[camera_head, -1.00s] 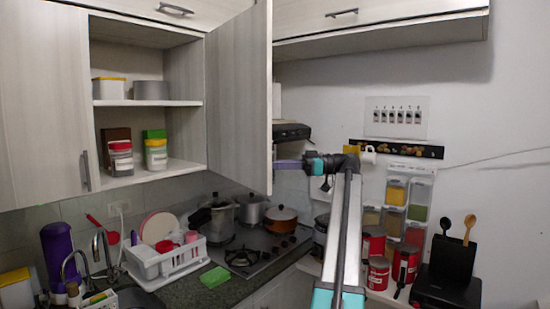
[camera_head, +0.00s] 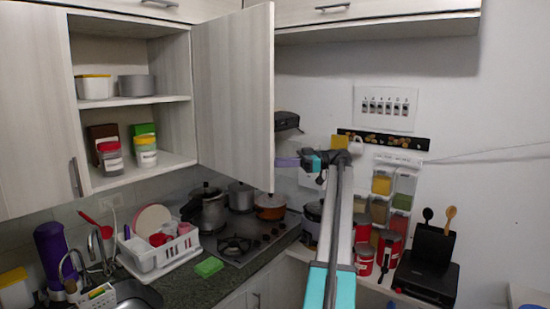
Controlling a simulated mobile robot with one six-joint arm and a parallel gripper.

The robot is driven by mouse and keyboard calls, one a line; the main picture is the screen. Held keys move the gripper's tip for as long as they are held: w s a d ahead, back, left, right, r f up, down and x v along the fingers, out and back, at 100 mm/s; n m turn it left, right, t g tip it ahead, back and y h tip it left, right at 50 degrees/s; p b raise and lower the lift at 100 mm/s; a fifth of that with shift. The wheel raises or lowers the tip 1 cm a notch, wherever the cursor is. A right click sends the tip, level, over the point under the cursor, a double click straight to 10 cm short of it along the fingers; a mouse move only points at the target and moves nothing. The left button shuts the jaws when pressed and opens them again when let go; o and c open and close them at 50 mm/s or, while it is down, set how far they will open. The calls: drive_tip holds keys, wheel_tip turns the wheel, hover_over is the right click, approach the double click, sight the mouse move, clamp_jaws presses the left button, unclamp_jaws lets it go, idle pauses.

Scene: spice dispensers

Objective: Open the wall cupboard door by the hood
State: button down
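The wall cupboard (camera_head: 134,101) by the hood is at the upper left, and its interior shows. Its right door (camera_head: 232,98) stands swung well out from the cupboard, edge toward me. The hood (camera_head: 286,121) is a dark piece partly hidden behind that door. My gripper (camera_head: 288,162) is at the end of the arm, just right of the door's lower free edge. Its purple fingertips point left toward the door. Whether they touch it, and whether they are open or shut, I cannot tell.
Inside the cupboard are jars (camera_head: 111,157) and containers (camera_head: 95,87). Below are a dish rack (camera_head: 158,252), a stove (camera_head: 240,245) with pots, and a sink. Red canisters (camera_head: 364,258) and spice dispensers (camera_head: 382,184) stand right of my arm.

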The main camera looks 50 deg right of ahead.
drive_tip(key=shift+d, duration=0.1)
idle(0.4)
drive_tip(key=c, duration=2.1)
unclamp_jaws()
drive_tip(key=shift+r, duration=0.1)
